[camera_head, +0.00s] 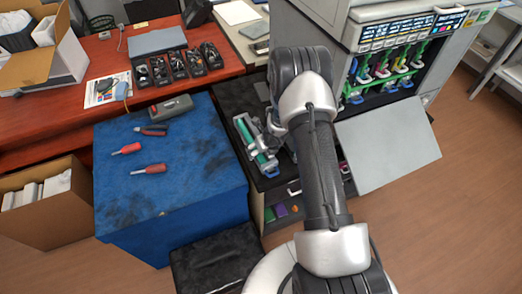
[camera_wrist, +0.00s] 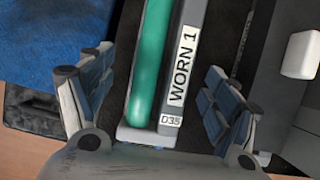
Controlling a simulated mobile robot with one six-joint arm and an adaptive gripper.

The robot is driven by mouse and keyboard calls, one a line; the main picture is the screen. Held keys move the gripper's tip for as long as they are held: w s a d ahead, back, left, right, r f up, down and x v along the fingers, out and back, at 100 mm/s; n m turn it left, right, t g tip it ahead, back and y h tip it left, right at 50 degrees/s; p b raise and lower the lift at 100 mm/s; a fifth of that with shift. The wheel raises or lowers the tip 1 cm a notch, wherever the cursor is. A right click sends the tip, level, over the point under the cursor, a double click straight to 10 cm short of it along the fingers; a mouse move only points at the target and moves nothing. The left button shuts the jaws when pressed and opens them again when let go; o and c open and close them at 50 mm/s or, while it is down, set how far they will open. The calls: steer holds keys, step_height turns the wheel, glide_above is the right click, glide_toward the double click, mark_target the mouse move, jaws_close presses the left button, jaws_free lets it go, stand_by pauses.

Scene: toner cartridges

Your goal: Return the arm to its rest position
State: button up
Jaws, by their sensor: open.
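My arm (camera_head: 318,165) reaches forward from the bottom of the head view, bent at a high elbow. My gripper (camera_wrist: 160,65) is open, with one padded finger on each side of a toner cartridge (camera_wrist: 187,60). The cartridge is grey with a green roller and labels reading "WORN 1" and "D35". Gaps show between it and both fingers. In the head view the cartridge (camera_head: 253,143) lies on a dark cabinet top, and my gripper is partly hidden behind my arm.
A blue-covered table (camera_head: 205,195) with red-handled tools stands to the left. An open printer (camera_head: 325,25) with several coloured cartridges stands behind right, its grey door panel (camera_head: 385,145) folded out. A red-brown desk (camera_head: 100,55) is at back left. Open floor lies at right.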

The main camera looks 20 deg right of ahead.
steer(key=v, duration=0.9)
steer(key=shift+r, duration=0.15)
